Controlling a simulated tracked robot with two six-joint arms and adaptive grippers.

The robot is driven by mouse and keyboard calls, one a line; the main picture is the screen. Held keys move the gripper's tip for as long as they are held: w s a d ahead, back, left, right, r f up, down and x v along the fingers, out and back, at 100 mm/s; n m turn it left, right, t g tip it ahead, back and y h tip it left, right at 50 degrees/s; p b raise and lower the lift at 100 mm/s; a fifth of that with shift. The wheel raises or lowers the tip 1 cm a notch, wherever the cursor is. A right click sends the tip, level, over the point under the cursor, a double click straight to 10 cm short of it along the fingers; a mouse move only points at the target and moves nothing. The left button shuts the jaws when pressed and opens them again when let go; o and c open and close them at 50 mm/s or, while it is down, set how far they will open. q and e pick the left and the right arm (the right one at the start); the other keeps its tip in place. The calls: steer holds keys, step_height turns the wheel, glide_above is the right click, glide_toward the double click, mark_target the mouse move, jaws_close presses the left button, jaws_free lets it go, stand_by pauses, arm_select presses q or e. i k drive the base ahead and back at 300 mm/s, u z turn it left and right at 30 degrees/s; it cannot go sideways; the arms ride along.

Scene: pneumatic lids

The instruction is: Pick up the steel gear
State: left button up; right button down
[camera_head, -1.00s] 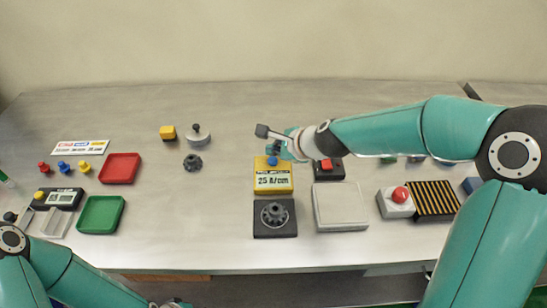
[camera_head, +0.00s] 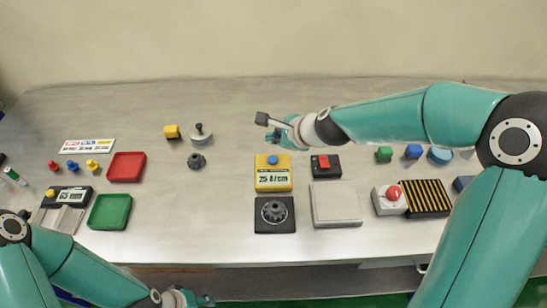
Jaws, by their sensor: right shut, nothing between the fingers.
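A small dark grey gear (camera_head: 196,161) lies on the bench left of centre. A second dark grey gear-like part (camera_head: 274,211) sits on a black square base (camera_head: 260,226) near the front edge. I cannot tell from colour which one is steel. My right gripper (camera_head: 275,134) is shut and empty, above the bench behind the yellow box and right of the loose gear, apart from both gears. My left gripper (camera_head: 201,299) is at the bottom edge, in front of the bench, small and partly cut off, so its jaws are unclear.
A grey knobbed weight (camera_head: 201,134) and yellow cube (camera_head: 172,132) stand close behind the loose gear. A yellow box (camera_head: 273,181) with a blue button, a grey plate (camera_head: 336,205) and a red button box (camera_head: 389,198) lie right. Red (camera_head: 126,167) and green (camera_head: 109,211) trays lie left.

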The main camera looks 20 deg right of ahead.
mark_target(275, 210)
steer(key=k, duration=1)
